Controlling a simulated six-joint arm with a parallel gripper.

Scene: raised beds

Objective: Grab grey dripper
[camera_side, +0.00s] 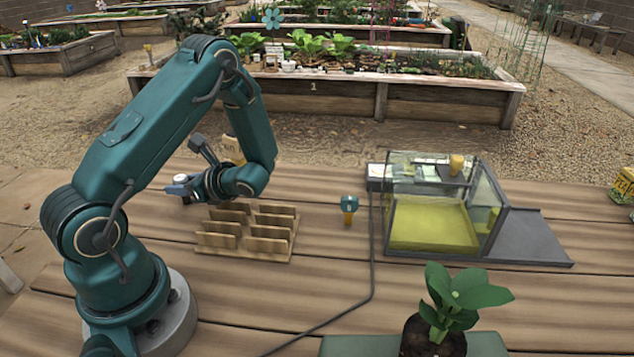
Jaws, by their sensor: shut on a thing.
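My gripper (191,187) is at the left of the wooden table, just behind and left of the slotted wooden rack. It points left and is shut on a small blue-grey piece with a pale top (178,184), which looks like the grey dripper. The piece is at the fingertips, low over the planks; I cannot tell whether it touches the table. The fingers and wrist hide part of it, and its exact shape is too small to make out.
The wooden rack (246,253) has several upright slats. A teal and yellow piece (349,208) stands to its right. A clear box with a yellow floor (432,224), a dark cable (371,265) and a potted plant (447,318) are farther right. A wooden tag (232,150) stands behind my wrist.

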